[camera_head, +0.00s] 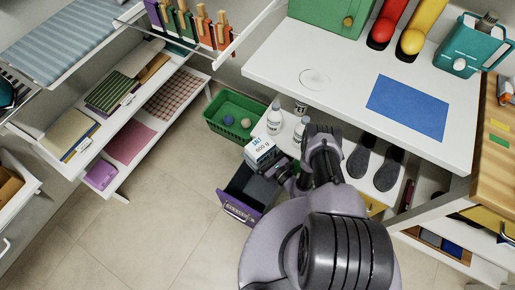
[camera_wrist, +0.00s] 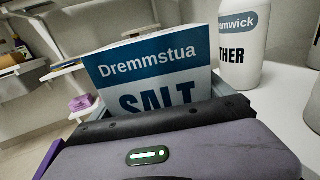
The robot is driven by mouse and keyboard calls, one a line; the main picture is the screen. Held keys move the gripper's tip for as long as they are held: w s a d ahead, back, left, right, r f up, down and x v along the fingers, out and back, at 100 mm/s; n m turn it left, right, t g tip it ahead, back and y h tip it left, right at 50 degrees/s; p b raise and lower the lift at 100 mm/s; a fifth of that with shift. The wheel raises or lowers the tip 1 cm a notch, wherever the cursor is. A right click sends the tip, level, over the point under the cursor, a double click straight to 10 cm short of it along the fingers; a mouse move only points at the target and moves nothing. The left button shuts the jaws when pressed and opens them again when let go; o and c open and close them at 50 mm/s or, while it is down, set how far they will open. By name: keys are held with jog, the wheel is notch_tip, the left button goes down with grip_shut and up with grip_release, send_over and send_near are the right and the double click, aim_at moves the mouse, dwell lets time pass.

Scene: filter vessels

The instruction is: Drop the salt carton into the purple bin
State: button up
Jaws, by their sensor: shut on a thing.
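The salt carton (camera_head: 260,149) is a white and blue box marked SALT, 900 g. It is in my gripper (camera_head: 275,168), and in the wrist view the carton (camera_wrist: 155,72) stands up behind the dark jaw, which hides its lower part. The purple bin (camera_head: 238,211) is on the floor side, below and left of my gripper in the head view. It is open at the top, dark inside, with a label on its purple front. The carton appears above the bin's far end; the height between them cannot be told. My wrist covers part of the bin.
A green basket (camera_head: 235,103) with two balls stands behind the bin. White bottles (camera_head: 274,117) stand on a low shelf close to the carton, and one bottle (camera_wrist: 241,45) is near it in the wrist view. Dark shoes (camera_head: 359,161) lie to the right. The tiled floor (camera_head: 150,220) at left is clear.

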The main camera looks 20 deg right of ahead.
jog(key=o, duration=1.5)
jog(key=shift+r, duration=0.1)
jog(key=v, duration=1.7)
jog(key=shift+d, duration=0.2)
jog(key=shift+s, duration=0.2)
